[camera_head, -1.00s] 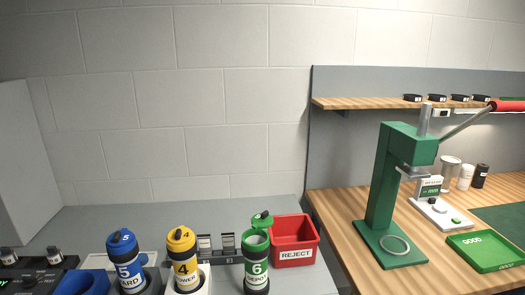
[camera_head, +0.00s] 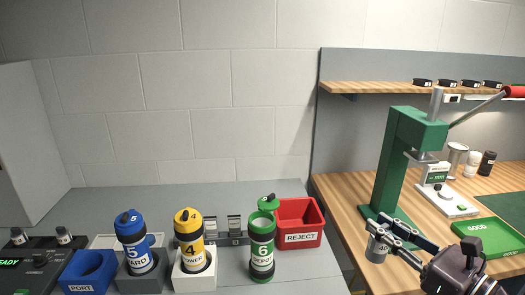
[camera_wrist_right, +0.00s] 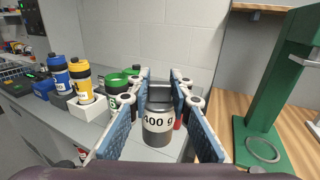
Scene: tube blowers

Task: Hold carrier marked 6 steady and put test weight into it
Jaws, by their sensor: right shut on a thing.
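The carrier marked 6 (camera_head: 262,247) is a green and black upright cylinder with a white label, standing on the grey counter. Its green lid (camera_head: 268,202) is tipped up at the top. In the right wrist view the carrier (camera_wrist_right: 118,84) is partly hidden behind my finger. My right gripper (camera_head: 391,236) is shut on the test weight (camera_head: 376,250), a grey cylinder with a white band. In the right wrist view the weight (camera_wrist_right: 158,124) reads "400 g" and hangs upright between the fingers. It is to the right of the carrier, apart from it. My left gripper is not in view.
A red REJECT bin (camera_head: 300,238) stands just right of and behind carrier 6. Yellow carrier 4 (camera_head: 190,252) and blue carrier 5 (camera_head: 132,251) stand to its left. A green press (camera_head: 400,165) and a green GOOD tray (camera_head: 486,238) are on the wooden bench.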

